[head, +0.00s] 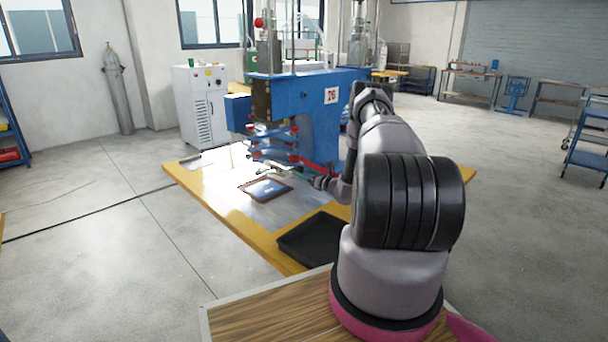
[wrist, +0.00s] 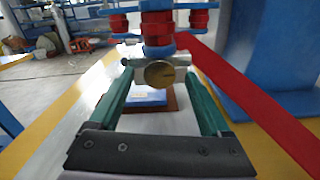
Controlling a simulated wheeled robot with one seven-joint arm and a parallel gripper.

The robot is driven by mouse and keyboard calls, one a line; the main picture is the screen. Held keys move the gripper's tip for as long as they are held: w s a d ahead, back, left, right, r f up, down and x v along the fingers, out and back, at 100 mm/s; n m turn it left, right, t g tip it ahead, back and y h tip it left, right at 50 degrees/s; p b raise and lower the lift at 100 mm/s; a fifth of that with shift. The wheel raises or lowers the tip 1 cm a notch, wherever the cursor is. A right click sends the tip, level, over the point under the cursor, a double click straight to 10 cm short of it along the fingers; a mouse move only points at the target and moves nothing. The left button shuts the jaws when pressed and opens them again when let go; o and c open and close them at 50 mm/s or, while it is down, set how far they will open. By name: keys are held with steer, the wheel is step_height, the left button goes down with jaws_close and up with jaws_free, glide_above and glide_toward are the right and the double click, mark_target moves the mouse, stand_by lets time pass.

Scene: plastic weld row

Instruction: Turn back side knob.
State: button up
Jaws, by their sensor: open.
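My gripper (wrist: 157,84) is open, its two green fingers reaching forward in the wrist view. A round brass-coloured knob (wrist: 160,74) shows between the fingertips, below a red and blue clamp part (wrist: 157,30). A gap shows on both sides of it; I cannot tell whether a finger touches it. The blue welding machine (head: 310,90) stands over the work table in the head view, with several small red parts low on its front. My gripper also shows there (head: 300,176), small, beside those parts. The knob is too small to make out in the head view.
A red bar (wrist: 250,100) slants close along the right of my gripper. A brown-framed blue panel (head: 265,189) lies on the yellow-edged table (head: 212,208). A black tray (head: 314,241) is at the near edge. A white cabinet (head: 203,107) stands behind; floor at left is clear.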

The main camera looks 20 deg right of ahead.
jaws_close()
